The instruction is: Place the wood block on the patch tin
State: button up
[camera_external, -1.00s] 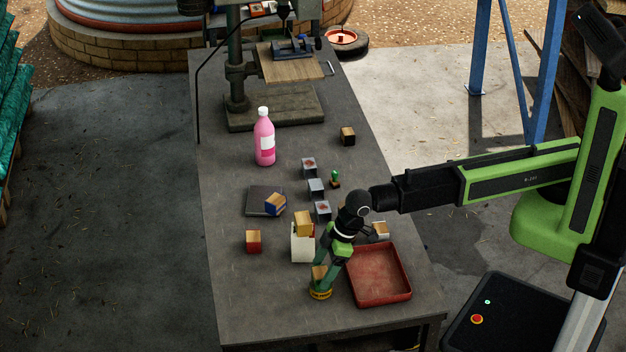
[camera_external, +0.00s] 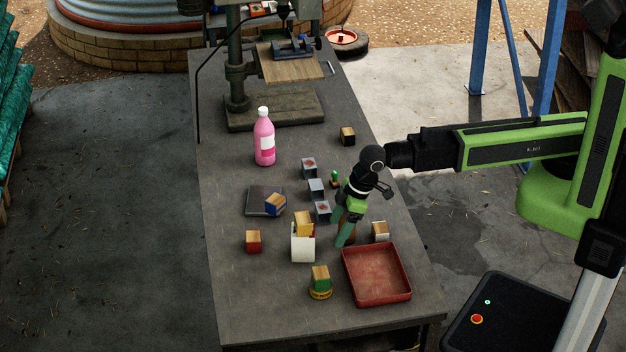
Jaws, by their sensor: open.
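A wood block (camera_external: 320,278) with green sides and a bare wood top sits on a small round yellow tin (camera_external: 320,294), which I take to be the patch tin, near the front of the table. The block looks upright. My gripper (camera_external: 341,236) is open and empty, pointing down behind and to the right of the tin, apart from the block. Its fingers are between the white holder and the red tray.
A red tray (camera_external: 377,277) stands right of the tin. A white holder (camera_external: 303,249) carries a yellow block (camera_external: 304,224). A red block (camera_external: 253,242), a white block (camera_external: 380,231) and a pink bottle (camera_external: 264,141) stand on the table (camera_external: 240,310). The front left is clear.

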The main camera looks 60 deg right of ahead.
jog(key=w+d+m+h, duration=0.1)
jog(key=w+d+m, duration=0.35)
jog(key=d, duration=1.25)
jog(key=d+m+g, duration=0.1)
jog(key=d+m, duration=0.1)
jog(key=d, duration=1.4)
jog(key=s+d+f+m+g+h, duration=0.1)
jog(key=d+g, duration=0.1)
jog(key=d, duration=1.4)
jog(key=shift+s+d+f+m+h, duration=0.15)
jog(key=shift+d+f+m+h, duration=0.1)
jog(key=shift+d+m+h, duration=0.1)
